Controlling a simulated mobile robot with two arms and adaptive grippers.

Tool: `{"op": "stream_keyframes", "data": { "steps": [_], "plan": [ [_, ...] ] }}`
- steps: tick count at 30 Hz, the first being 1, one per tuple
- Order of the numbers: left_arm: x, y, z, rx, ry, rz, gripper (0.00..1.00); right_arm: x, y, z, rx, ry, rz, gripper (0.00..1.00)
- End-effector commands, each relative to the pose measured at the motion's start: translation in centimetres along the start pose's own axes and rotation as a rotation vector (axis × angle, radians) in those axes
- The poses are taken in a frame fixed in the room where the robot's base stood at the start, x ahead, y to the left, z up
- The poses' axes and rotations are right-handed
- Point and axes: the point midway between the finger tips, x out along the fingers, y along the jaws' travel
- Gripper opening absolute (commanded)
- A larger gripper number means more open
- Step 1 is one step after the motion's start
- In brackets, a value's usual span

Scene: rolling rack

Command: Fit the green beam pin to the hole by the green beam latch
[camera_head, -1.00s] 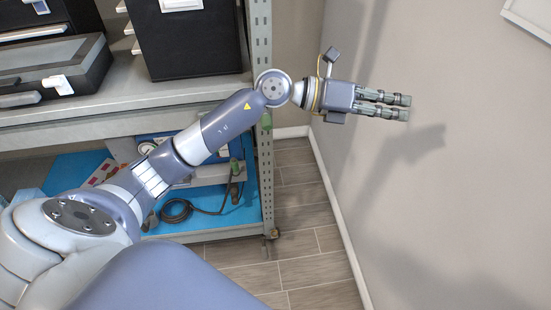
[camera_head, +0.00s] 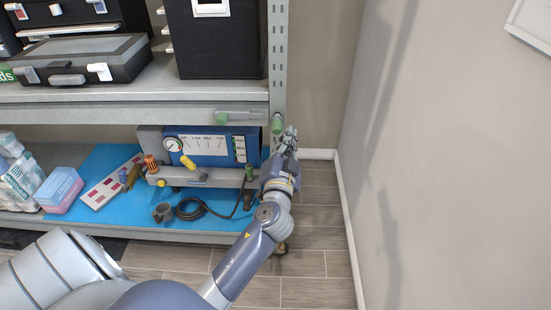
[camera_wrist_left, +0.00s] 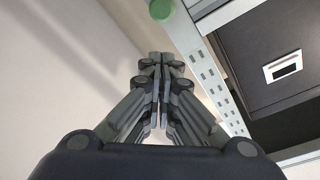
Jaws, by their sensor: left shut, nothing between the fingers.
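A green cylinder (camera_head: 277,124), which looks like the green beam pin, sticks out at the upright post near the beam's right end. A green knob with a grey bar (camera_head: 221,118), which looks like the green beam latch, sits on the beam to its left. I cannot make out the hole. My left gripper (camera_head: 291,135) is just right of and below the green cylinder, apparently not touching it. In the left wrist view its fingers (camera_wrist_left: 160,58) are together and empty, and a round green end (camera_wrist_left: 162,8) shows at the top edge. My right gripper is out of view.
The slotted rack post (camera_head: 278,60) stands close to my left gripper. The lower shelf holds a blue gauge panel (camera_head: 210,146), a black cable (camera_head: 190,209) and boxes. Black cases (camera_head: 85,58) stand on the upper shelf. A bare wall (camera_head: 430,150) is on the right.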

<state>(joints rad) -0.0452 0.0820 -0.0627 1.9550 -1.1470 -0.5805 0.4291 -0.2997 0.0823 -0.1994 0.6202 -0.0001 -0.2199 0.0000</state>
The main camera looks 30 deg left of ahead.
Motion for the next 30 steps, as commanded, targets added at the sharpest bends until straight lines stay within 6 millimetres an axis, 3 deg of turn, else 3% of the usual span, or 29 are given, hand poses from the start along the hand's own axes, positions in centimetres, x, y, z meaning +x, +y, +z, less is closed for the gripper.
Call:
{"op": "stream_keyframes", "data": {
  "steps": [3,7,11,22,30],
  "plan": [
    [-0.8,0.2,2.8,-0.036,-0.089,-0.010,0.00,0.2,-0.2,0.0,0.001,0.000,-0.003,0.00],
    [-1.2,0.1,4.1,-0.054,-0.133,-0.017,0.00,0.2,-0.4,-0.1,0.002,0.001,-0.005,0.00],
    [-0.5,0.1,4.5,-0.057,-0.142,-0.018,0.00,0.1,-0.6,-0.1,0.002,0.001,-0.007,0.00],
    [3.6,0.1,5.0,-0.055,-0.138,-0.017,0.00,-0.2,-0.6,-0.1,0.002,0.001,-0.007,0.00],
    [4.7,0.1,5.1,-0.054,-0.138,-0.017,0.00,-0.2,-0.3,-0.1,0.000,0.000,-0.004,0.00]
  ]
}}
